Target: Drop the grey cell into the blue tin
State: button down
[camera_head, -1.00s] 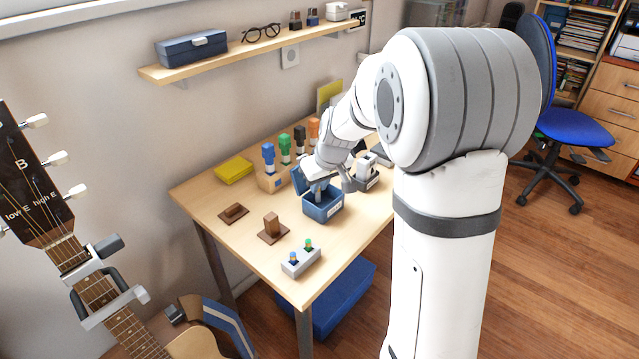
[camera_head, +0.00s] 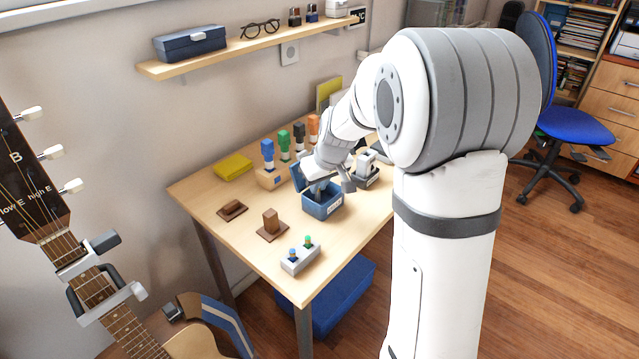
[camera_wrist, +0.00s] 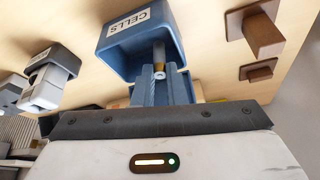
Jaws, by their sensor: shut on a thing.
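The blue tin (camera_head: 313,213) stands on the desk with its lid (camera_head: 297,177) raised on the wall side. It also shows in the wrist view (camera_wrist: 112,63) with a white "CELLS" label. My gripper (camera_head: 321,188) is over the tin's opening, pointing down. In the wrist view my gripper (camera_wrist: 160,74) is shut on the grey cell (camera_wrist: 158,52), a small grey cylinder with a gold band, held at the tin's opening. How deep the cell sits is hard to tell. In the head view the cell is not clearly visible.
A grey container (camera_head: 365,178) stands right of the tin. Wooden blocks (camera_head: 271,222), a light holder with blue and green pegs (camera_head: 300,259) and a rack with coloured handles (camera_head: 270,178) are around it. A yellow box (camera_head: 233,167) lies near the wall.

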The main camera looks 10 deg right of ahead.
jog(key=c, duration=1.4)
grip_release()
jog(key=shift+p+v, duration=0.55)
jog(key=shift+v, duration=3.35)
jog(key=s+r+m+p, duration=0.1)
jog(key=s+r+p, duration=0.2)
jog(key=s, duration=0.5)
jog(key=s+r+m+g+h+p, duration=0.1)
jog(key=s+r+p, duration=0.3)
jog(key=s, duration=0.4)
jog(key=s+r+m+p, duration=0.1)
jog(key=s+r+p, duration=0.3)
jog(key=s, duration=0.5)
jog(key=shift+a+r+m+g+p, duration=0.1)
jog(key=shift+a+m+g+p, duration=0.2)
jog(key=shift+p, duration=0.25)
